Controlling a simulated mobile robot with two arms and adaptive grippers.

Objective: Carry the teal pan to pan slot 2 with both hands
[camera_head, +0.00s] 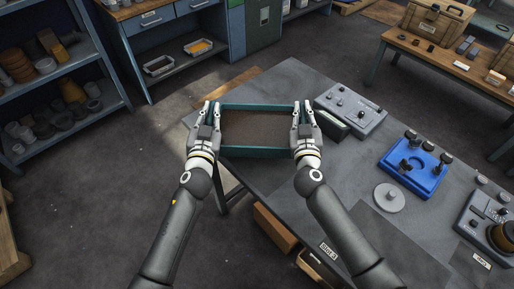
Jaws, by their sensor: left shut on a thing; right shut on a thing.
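The teal pan (258,152) is a shallow rectangular tray with teal walls and a brown inside. It is in the middle of the head view, over the left end of the grey table (290,82). My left gripper (211,106) is shut on its left side wall. My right gripper (300,106) is shut on its right side wall. The pan looks about level; I cannot tell whether it touches the table. A label on the table's front edge reads like "Slot 3" (328,251). I cannot make out slot 2.
A grey control box (351,108) stands just right of the pan. Further right are a blue tray (414,168), a grey disc (389,197) and another device (490,222). Shelves (100,60) stand at the left. A wooden bench (440,55) is at the back right.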

